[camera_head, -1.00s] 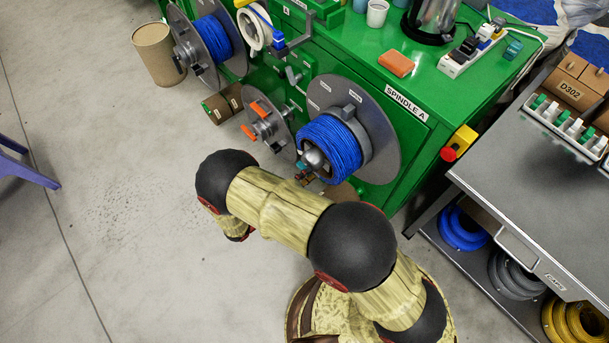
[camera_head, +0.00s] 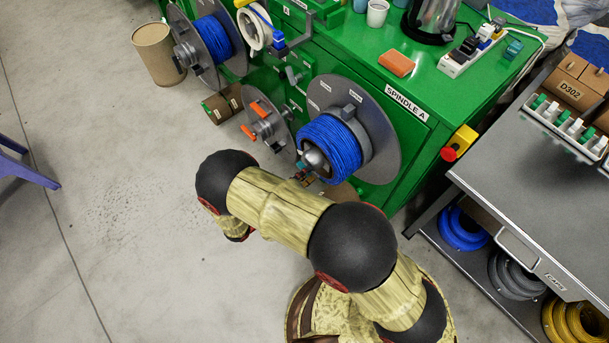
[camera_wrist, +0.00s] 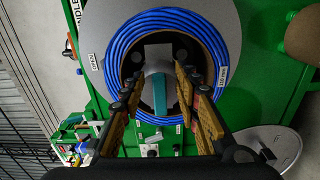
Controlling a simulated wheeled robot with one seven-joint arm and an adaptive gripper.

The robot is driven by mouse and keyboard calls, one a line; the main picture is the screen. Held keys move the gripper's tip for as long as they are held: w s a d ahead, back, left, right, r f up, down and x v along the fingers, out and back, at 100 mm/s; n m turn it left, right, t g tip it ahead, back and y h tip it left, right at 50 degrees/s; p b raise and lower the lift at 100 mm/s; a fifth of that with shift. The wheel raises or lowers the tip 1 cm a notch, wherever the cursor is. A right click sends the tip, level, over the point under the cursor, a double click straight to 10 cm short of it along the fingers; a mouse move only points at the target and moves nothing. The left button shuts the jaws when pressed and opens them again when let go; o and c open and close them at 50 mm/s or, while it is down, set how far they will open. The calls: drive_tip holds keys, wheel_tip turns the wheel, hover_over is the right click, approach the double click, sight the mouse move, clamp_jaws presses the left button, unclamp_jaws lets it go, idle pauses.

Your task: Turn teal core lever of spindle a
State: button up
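Spindle A's blue cable coil (camera_head: 329,147) sits on a grey flanged disc (camera_head: 385,150) on the green machine's side. In the wrist view the coil (camera_wrist: 109,62) rings the grey core, and the teal core lever (camera_wrist: 158,95) points up and down the picture. Labels stand on either side of the coil; the left one reads OPEN. My gripper (camera_wrist: 163,108) faces the core with its fingers apart, one left and one right of the lever. A gap shows on the left; contact on the right is unclear. In the head view my arm mostly hides the gripper.
A smaller disc with orange handles (camera_head: 256,107) is left of spindle A. Another blue cable spool (camera_head: 213,38) is farther left. A grey metal cart (camera_head: 540,200) stands right, beside a red emergency button (camera_head: 448,154). The floor at left is mostly clear.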

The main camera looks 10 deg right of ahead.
drive_tip(key=shift+a, duration=0.1)
drive_tip(key=v, duration=1.2)
idle(0.4)
